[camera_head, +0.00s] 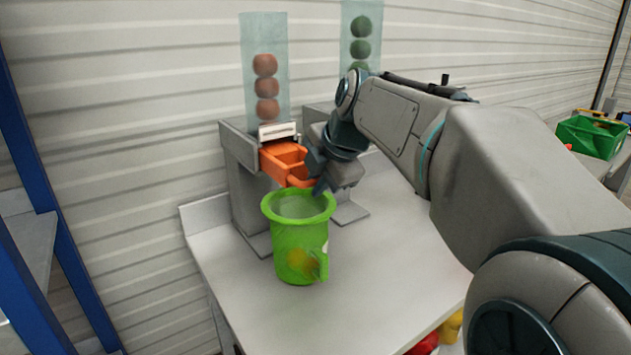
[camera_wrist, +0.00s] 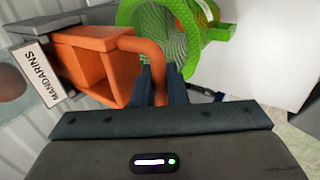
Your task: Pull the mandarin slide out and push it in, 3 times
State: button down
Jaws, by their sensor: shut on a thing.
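The orange mandarin slide (camera_head: 281,159) sticks out from under the left clear tube (camera_head: 265,75), above the green container (camera_head: 300,245). The tube holds a column of orange-red fruit. My gripper (camera_head: 318,185) is at the front end of the slide. In the wrist view the slide (camera_wrist: 98,65) has an open compartment and a curved handle (camera_wrist: 150,52), and my gripper (camera_wrist: 165,90) is shut on this handle. A label reading MANDARINS (camera_wrist: 42,75) sits at the slide's base. The green container (camera_wrist: 185,30) shows mesh-like inner walls.
A second clear tube (camera_head: 361,40) with green fruit stands to the right, its base partly hidden by my arm. The white table (camera_head: 350,290) is clear in front of the container. A green crate (camera_head: 592,137) is at the far right, and blue posts (camera_head: 45,200) stand at the left.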

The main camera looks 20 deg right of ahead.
aim_at(301, 168)
jog(key=shift+w+a+r+p, duration=0.1)
jog(key=shift+w+a+p, duration=0.45)
jog(key=shift+w, duration=1.1)
jog(key=shift+w+a+r+p, duration=0.1)
jog(key=shift+w+a+p, duration=0.35)
jog(key=shift+w, duration=1.25)
jog(key=shift+w+a+r+p, duration=0.1)
jog(key=shift+w+a+p, duration=0.45)
jog(key=shift+w, duration=1.1)
jog(key=shift+s, duration=0.2)
jog(key=shift+s+d+f+b, duration=0.1)
jog(key=shift+s+d+b, duration=0.15)
jog(key=shift+s+b, duration=0.3)
jog(key=shift+s+d+r+b, duration=0.15)
jog(key=shift+s+b, duration=0.25)
jog(key=shift+s, duration=0.4)
jog(key=shift+s+d+f+b, duration=0.15)
jog(key=shift+s+d+b, duration=0.15)
jog(key=shift+s+b, duration=0.25)
jog(key=shift+s+d+b, duration=0.3)
jog(key=shift+s+b, duration=0.1)
jog(key=shift+s, duration=0.6)
jog(key=shift+s+d+b, duration=0.3)
jog(key=shift+s+b, duration=0.1)
jog(key=shift+s, duration=0.55)
jog(key=shift+s+d+b, duration=0.3)
jog(key=shift+s+b, duration=0.1)
jog(key=shift+s, duration=0.6)
jog(key=shift+w, duration=0.1)
